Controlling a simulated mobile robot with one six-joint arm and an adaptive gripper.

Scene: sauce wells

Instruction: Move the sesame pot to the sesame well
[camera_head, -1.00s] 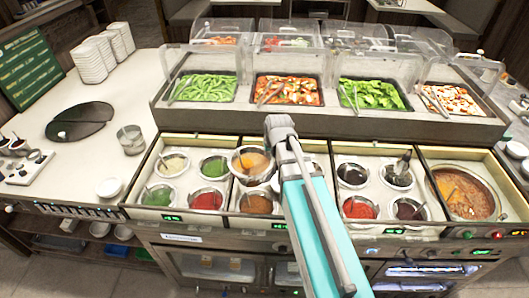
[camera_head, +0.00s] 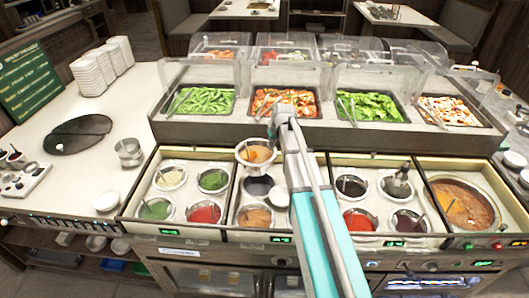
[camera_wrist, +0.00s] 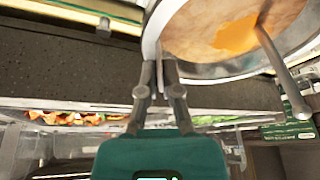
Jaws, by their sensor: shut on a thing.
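My gripper (camera_wrist: 166,72) is shut on the rim of a round metal pot (camera_wrist: 215,72). The pot holds tan sauce with an orange patch and a metal spoon. In the head view this pot (camera_head: 256,153) hangs above the counter, at the back edge of the middle-left well section. A tan pot (camera_head: 254,217) sits at the front of that section. No readable label shows which well is the sesame well; my arm hides part of this section.
Left section holds a cream pot (camera_head: 171,177), two green pots and a red pot (camera_head: 203,212). Right of my arm are dark and red pots and a large soup pot (camera_head: 462,205). Food trays under clear covers (camera_head: 205,72) stand behind. A small white round thing (camera_head: 281,196) lies beside the dark pot.

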